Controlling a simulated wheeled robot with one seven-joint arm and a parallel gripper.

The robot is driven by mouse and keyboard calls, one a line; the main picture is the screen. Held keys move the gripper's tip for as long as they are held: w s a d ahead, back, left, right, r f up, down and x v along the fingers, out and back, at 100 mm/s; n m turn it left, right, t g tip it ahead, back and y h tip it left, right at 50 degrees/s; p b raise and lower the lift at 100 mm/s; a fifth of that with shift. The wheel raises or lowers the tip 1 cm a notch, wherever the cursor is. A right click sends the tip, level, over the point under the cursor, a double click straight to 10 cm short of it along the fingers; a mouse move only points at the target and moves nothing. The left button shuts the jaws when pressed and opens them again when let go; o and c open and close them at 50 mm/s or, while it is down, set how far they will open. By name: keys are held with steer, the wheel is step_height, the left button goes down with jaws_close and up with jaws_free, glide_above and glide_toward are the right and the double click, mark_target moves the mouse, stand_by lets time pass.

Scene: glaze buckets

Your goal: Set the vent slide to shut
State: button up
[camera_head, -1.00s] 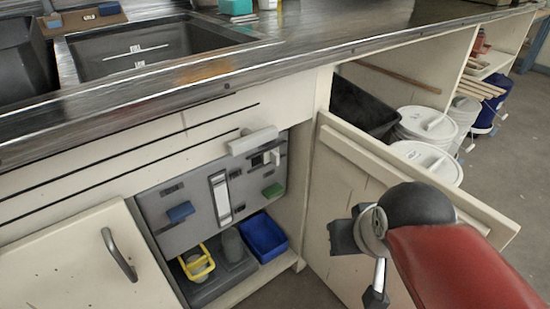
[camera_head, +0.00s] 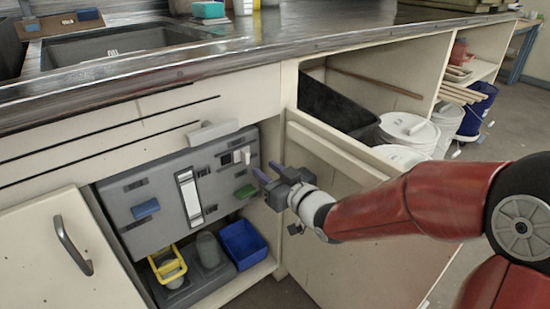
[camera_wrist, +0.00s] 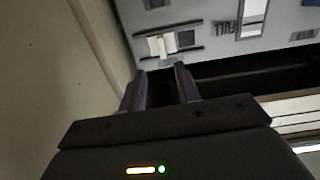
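The grey panel (camera_head: 165,205) stands in the open cabinet bay under the counter. A small white sliding block (camera_head: 246,155) sits at its upper right, with a dark square (camera_head: 236,157) on its left; I take this as the vent slide. In the wrist view the white block (camera_wrist: 161,45) lies between two dark rails, with a dark square on its right. Its label is not readable. My gripper (camera_head: 268,171) is just right of the panel's right edge. In the wrist view my gripper (camera_wrist: 160,85) has its two purple fingers apart and empty, short of the block.
The open cabinet door (camera_head: 335,170) stands close to my gripper on the right. A grey-white handle (camera_head: 212,133) juts out above. A blue bin (camera_head: 243,245) sits below.

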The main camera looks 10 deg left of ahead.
mark_target(248, 155)
steer(key=shift+y, duration=0.3)
steer(key=x, duration=0.8)
steer(key=shift+s+a+r, duration=0.1)
steer(key=shift+s+r, duration=0.05)
steer(key=shift+c, duration=0.4)
jaws_close()
steer(key=shift+b, duration=0.3)
